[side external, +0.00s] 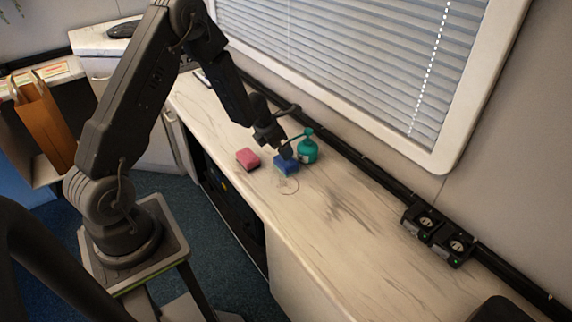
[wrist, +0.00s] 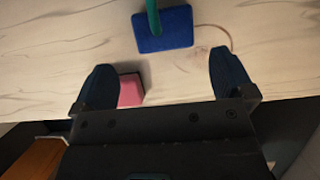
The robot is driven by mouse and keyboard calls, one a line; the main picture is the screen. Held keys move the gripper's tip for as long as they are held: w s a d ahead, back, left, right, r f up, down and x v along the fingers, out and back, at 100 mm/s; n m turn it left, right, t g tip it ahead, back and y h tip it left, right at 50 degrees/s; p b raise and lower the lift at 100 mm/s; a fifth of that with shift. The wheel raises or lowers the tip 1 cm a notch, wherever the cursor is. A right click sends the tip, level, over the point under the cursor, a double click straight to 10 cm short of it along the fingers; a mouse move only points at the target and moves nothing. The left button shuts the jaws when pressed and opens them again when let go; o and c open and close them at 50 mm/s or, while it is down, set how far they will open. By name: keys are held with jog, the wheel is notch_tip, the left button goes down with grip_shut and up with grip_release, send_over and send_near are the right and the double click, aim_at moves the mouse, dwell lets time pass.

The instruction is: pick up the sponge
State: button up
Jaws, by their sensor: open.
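A pink sponge-like block (side external: 248,159) lies on the counter, left of a blue sponge-like block (side external: 286,165). I cannot tell which one the task means. The pink block (wrist: 131,90) shows beside the left finger, partly hidden. The blue block (wrist: 165,32) lies ahead of the fingers, with a teal strip crossing its upper edge.
A black rail with sockets (side external: 438,234) runs along the wall below the window blinds (side external: 350,60). A brown paper bag (side external: 43,122) stands at far left.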

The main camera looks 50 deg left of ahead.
aim_at(281, 161)
jog(key=shift+x, duration=2)
jog(key=shift+d+x, duration=0.2)
jog(key=shift+x, duration=2.4)
jog(key=shift+s, duration=0.2)
jog(key=shift+c, duration=0.4)
jog(key=c, duration=0.7)
jog(key=shift+s, duration=0.1)
jog(key=shift+s+r, duration=0.15)
jog(key=shift+r, duration=0.1)
jog(key=s+r, duration=0.7)
jog(key=s, duration=0.6)
jog(key=shift+s+r, duration=0.2)
jog(key=shift+s, duration=0.1)
